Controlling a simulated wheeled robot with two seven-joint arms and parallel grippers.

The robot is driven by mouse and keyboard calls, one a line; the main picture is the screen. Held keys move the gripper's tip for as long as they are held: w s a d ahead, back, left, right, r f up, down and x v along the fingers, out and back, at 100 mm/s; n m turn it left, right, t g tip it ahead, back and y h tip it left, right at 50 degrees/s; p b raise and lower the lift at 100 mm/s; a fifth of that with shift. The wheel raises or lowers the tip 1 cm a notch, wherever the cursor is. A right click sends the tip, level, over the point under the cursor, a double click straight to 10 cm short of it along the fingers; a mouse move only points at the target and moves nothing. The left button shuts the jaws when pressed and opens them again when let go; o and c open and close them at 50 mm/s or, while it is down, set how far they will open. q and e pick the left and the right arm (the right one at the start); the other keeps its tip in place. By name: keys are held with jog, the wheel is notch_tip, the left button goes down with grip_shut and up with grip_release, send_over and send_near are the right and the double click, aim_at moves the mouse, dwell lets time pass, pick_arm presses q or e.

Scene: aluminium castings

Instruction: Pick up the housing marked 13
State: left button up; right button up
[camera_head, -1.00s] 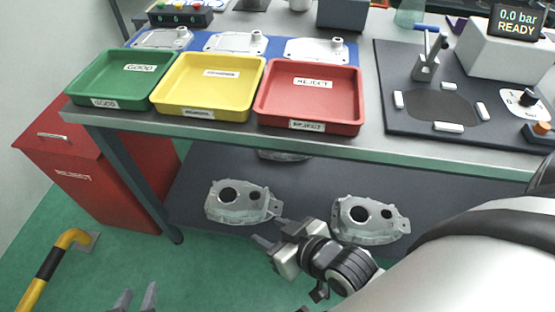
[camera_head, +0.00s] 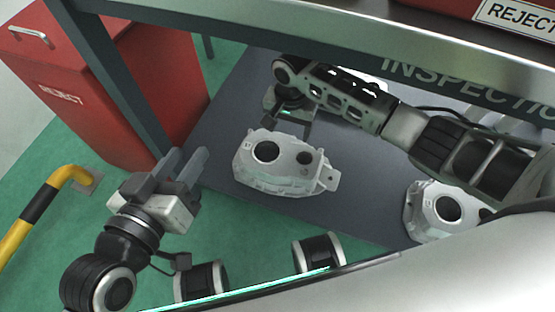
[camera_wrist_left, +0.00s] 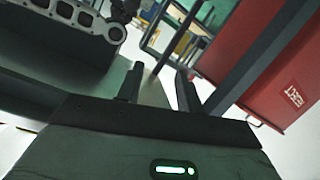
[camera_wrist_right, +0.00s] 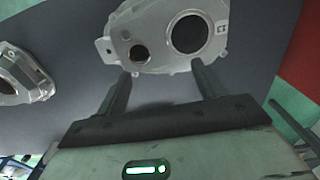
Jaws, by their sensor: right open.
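A grey cast housing (camera_head: 268,175) with one large and one smaller round hole lies on the dark lower shelf in the head view. The same housing (camera_wrist_right: 165,40) fills the top of the right wrist view. My right gripper (camera_head: 288,124) is open and empty at this housing's far side, fingertips close to its edge; contact cannot be told. A second housing (camera_head: 430,212) lies to the right, partly hidden by my right arm. It shows at the left in the right wrist view (camera_wrist_right: 18,80). My left gripper (camera_head: 186,156) is open and empty, left of the middle housing.
The table edge (camera_head: 300,28) with its front panel overhangs the shelf (camera_head: 225,125). Another casting (camera_head: 345,78) is mostly hidden behind my right arm. A red reject bin (camera_head: 110,85), a table leg (camera_head: 115,80) and a yellow-black rail (camera_head: 40,205) stand at left.

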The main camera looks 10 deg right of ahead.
jog(key=b, duration=0.5)
send_near(287, 156)
notch_tip(287, 156, down, 5)
jog(key=shift+f, duration=0.85)
jog(key=shift+f+b, duration=0.35)
jog(key=shift+b, duration=0.1)
notch_tip(287, 156, down, 4)
jog(key=b, duration=0.3)
jog(key=shift+f+b, duration=0.25)
jog(key=shift+b, duration=0.05)
grip_shut()
pick_arm(q)
notch_tip(287, 156, up, 11)
jog(key=w+m+t+h, duration=0.1)
jog(key=m+t+h, duration=0.5)
jog(key=m+h, duration=0.1)
jog(key=shift+w, duration=0.35)
pick_arm(e)
jog(key=shift+r, duration=0.1)
